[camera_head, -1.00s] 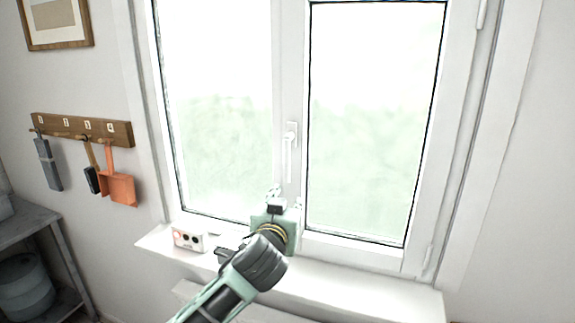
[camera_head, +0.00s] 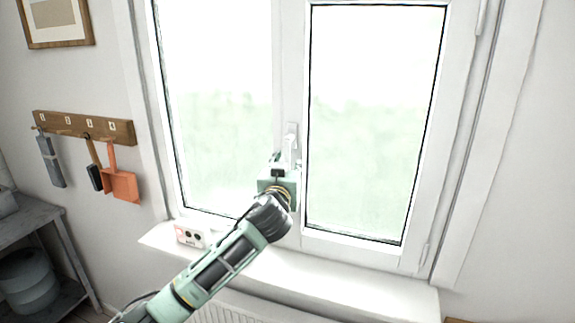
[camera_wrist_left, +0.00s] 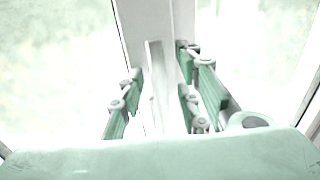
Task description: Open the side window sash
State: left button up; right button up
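The window has two closed glazed sashes, a right one (camera_head: 303,215) and a left one. A white lever handle (camera_head: 292,133) sits on the middle stile and points down. My left gripper (camera_head: 284,163) is in front of the handle's lower part and hides it in the head view. In the left wrist view the gripper's green fingers (camera_wrist_left: 158,98) are open, with the white handle (camera_wrist_left: 157,80) between them. A gap shows on the right side, and I cannot tell whether the left finger touches it. My right gripper is in neither view.
A small white box with dark round marks (camera_head: 189,235) stands on the white sill (camera_head: 340,285), left of my arm. A wooden hook rack (camera_head: 85,127) with hanging tools is on the left wall. A grey shelf (camera_head: 40,222) stands at far left. The sill's right part is clear.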

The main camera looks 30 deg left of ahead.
pick_arm(q)
grip_shut()
dwell(0.6)
